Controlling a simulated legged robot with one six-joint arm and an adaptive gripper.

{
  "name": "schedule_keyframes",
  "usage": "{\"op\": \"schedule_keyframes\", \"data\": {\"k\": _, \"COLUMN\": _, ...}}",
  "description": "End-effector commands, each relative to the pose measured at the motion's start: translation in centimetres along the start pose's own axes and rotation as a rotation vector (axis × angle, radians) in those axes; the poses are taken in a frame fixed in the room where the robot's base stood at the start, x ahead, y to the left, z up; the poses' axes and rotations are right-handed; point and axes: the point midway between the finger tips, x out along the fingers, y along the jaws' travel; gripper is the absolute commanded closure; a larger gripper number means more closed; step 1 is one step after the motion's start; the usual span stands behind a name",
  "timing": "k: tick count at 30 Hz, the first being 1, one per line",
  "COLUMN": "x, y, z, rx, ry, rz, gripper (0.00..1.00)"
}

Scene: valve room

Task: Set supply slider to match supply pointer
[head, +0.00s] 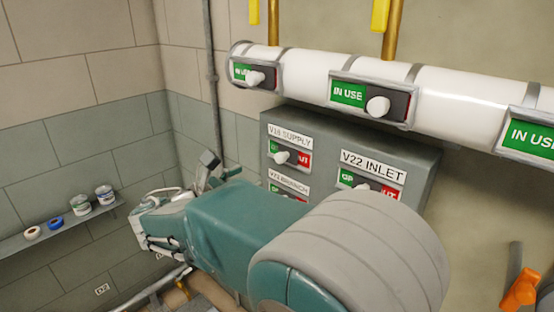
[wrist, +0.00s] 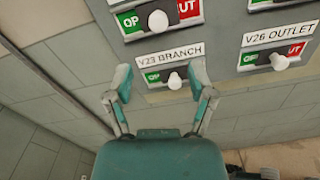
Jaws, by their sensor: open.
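The supply slider (head: 281,157) is a white knob on a green and red plate under a label reading SUPPLY, top left on the grey panel in the head view. Green shows to its left and red to its right. In the wrist view, a knob (wrist: 158,20) above the V23 BRANCH slider (wrist: 175,80) matches its place; its label is out of frame. My gripper (wrist: 161,78) is open and empty, its fingers appearing either side of the BRANCH slider; contact cannot be told. In the head view my gripper (head: 209,170) is left of the panel. I cannot tell which mark is the supply pointer.
The grey panel (head: 420,160) also carries V22 INLET (head: 372,165) and V26 OUTLET (wrist: 278,62). A white pipe (head: 450,95) with IN USE sliders runs above it. Yellow handles (head: 380,14) hang higher. A shelf (head: 60,228) with cans and tape is at the left wall.

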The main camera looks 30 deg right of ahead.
Motion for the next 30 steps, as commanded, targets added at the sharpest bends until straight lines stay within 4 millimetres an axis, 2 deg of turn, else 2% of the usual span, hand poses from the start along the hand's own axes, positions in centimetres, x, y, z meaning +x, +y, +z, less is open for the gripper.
{"op": "schedule_keyframes", "data": {"k": 5, "x": 1.1, "y": 0.5, "z": 0.1, "rx": -0.016, "ry": -0.021, "rz": 0.009, "gripper": 0.29}}
{"op": "schedule_keyframes", "data": {"k": 19, "x": 9.2, "y": 0.5, "z": 0.2, "rx": -0.014, "ry": -0.018, "rz": 0.008, "gripper": 0.29}}
{"op": "schedule_keyframes", "data": {"k": 24, "x": 10.6, "y": 0.6, "z": 0.2, "rx": -0.013, "ry": -0.017, "rz": 0.01, "gripper": 0.29}}
{"op": "schedule_keyframes", "data": {"k": 30, "x": 10.7, "y": 0.6, "z": 0.2, "rx": -0.013, "ry": -0.016, "rz": 0.011, "gripper": 0.29}}
